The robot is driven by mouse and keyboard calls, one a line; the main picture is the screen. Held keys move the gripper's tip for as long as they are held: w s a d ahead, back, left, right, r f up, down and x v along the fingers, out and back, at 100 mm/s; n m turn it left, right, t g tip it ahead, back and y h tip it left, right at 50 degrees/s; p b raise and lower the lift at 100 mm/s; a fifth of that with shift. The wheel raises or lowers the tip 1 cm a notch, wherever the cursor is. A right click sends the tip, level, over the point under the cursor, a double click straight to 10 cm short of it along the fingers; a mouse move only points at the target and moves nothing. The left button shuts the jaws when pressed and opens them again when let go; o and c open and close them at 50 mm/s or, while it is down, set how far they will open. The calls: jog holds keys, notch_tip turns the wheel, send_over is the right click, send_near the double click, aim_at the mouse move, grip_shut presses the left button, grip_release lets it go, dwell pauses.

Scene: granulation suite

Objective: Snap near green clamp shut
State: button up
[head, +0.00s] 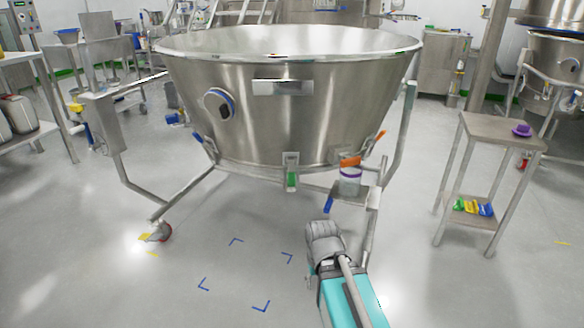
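The near green clamp (291,179) is on the front of the large steel bowl (300,125), at its lower rim. Its green handle hangs down below a small metal bracket. Whether it is latched is too small to tell. My gripper (323,232) is at the lower middle, below and right of the clamp in the picture and apart from it. It is seen from behind, and its fingertips are not clearly shown, so I cannot tell if it is open or shut.
A jar with an orange top (350,180) stands on a small bracket on the bowl's frame, right of the clamp. A blue-handled clamp (197,137) and an orange one (381,136) also show. A steel side table (490,132) stands right. Floor below the bowl is clear.

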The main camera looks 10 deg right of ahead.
notch_tip(320, 180, up, 13)
jog(key=p, duration=1.1)
jog(key=shift+f, duration=0.2)
